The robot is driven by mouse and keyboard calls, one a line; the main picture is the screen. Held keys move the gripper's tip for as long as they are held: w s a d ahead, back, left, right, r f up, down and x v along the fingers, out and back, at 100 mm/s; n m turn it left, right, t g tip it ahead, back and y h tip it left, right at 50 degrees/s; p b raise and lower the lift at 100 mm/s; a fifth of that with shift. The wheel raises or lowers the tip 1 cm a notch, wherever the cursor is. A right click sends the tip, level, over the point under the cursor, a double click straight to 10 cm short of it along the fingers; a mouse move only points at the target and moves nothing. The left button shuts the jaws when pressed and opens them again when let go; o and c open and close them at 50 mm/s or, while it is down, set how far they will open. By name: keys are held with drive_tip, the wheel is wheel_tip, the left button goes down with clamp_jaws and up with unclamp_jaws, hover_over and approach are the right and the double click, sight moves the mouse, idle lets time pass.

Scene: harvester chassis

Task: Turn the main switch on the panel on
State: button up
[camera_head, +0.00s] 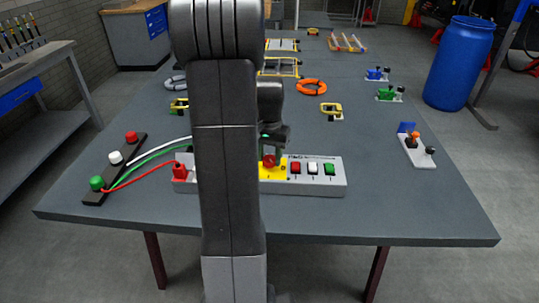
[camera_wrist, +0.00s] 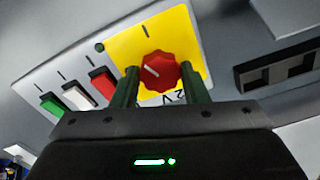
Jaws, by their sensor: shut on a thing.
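The main switch is a red scalloped knob (camera_wrist: 160,72) on a yellow plate (camera_wrist: 192,42). A white line on it points up and to the left in the wrist view. It also shows in the head view as a red knob (camera_head: 269,160) on the grey panel (camera_head: 338,183). My gripper (camera_wrist: 160,85) is at the knob, with one dark green finger on each side, shut on it. In the head view my arm hides the middle of the panel.
Red, white and green buttons (camera_head: 312,168) sit on the panel right of the knob. A plug strip (camera_head: 117,167) with cables lies to the left. A lever block (camera_head: 417,148) stands to the right, an orange ring (camera_head: 311,87) behind. The table's right front is clear.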

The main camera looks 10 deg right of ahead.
sight(270, 159)
drive_tip(key=m, duration=0.5)
idle(0.7)
drive_tip(key=o, duration=1)
drive_tip(key=shift+c, duration=0.2)
wheel_tip(270, 159, up, 14)
drive_tip(key=shift+f, duration=0.1)
